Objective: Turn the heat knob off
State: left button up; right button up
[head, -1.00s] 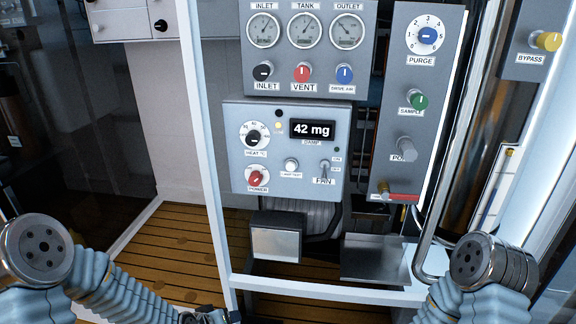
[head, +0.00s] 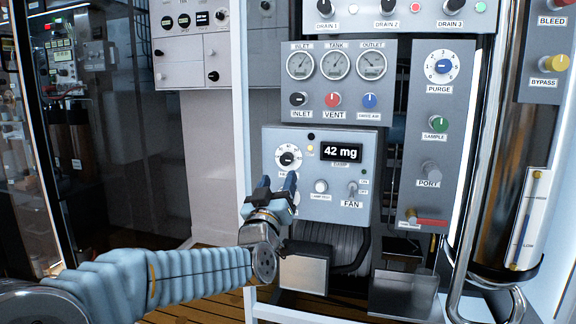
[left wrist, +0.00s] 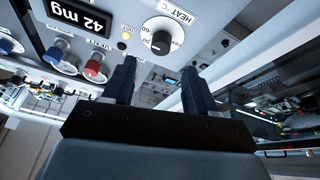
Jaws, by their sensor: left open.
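The heat knob (head: 289,158) is a black knob on a white round dial, at the upper left of the grey lower panel. In the left wrist view the heat knob (left wrist: 160,37) stands beyond the fingertips, roughly between their lines, with "HEAT °C" printed beside it. My left gripper (head: 277,182) is open and empty, just below the knob in the head view. Its two dark fingers also show in the left wrist view (left wrist: 158,70), apart from the knob. My left gripper hides the red power knob and part of the heat label in the head view. My right gripper is out of view.
The 42 mg display (head: 342,152), lamp test button (head: 320,186) and fan switch (head: 353,188) share the panel. Above are the inlet (head: 298,99), vent (head: 332,99) and blue knobs (head: 370,100). A white frame post (head: 241,70) stands left of the panel.

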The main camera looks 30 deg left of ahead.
aim_at(285, 161)
pick_arm(q)
jog(key=x, duration=0.7)
jog(key=shift+w+a+p, duration=0.1)
jog(key=shift+p, duration=0.25)
jog(key=c, duration=1)
jog(key=shift+c, duration=0.2)
